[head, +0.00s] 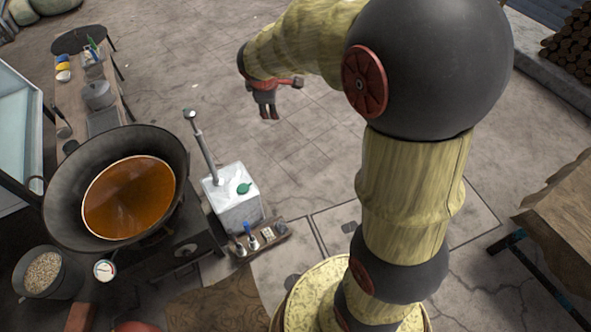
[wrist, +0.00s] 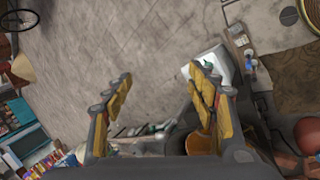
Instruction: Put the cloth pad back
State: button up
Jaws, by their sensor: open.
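My gripper (head: 266,106) hangs from the arm's end in the head view, above the stone floor and up from the white box. In the wrist view my gripper (wrist: 163,85) has its two yellow-padded fingers wide apart, with nothing between them. I cannot make out a cloth pad for certain. A small flat green item (head: 244,188) lies on top of the white box (head: 238,210); it is too small to tell what it is. In the wrist view the white box (wrist: 213,58) is partly hidden behind the right finger.
A large dark pan (head: 60,205) of orange-brown liquid stands at left, with a gauge (head: 104,270) below it. A bucket of grain (head: 42,272) is at lower left. A narrow table (head: 70,118) holds a pot (head: 98,95). A wooden table (head: 565,205) is at right. The middle floor is clear.

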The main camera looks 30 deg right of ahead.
jog(key=s+a+r+m+y, duration=0.1)
jog(key=s+a+r+m, duration=0.2)
jog(key=s, duration=0.7)
jog(key=s+a+r+m+y, duration=0.1)
jog(key=s+a+r+m, duration=0.2)
jog(key=s, duration=0.7)
jog(key=s+a+r+m+y, duration=0.1)
jog(key=s+a+r+m, duration=0.2)
jog(key=s, duration=0.8)
jog(key=m, duration=0.2)
jog(key=shift+a+r+m, duration=0.15)
jog(key=shift+a+m, duration=0.15)
jog(key=shift+a, duration=0.05)
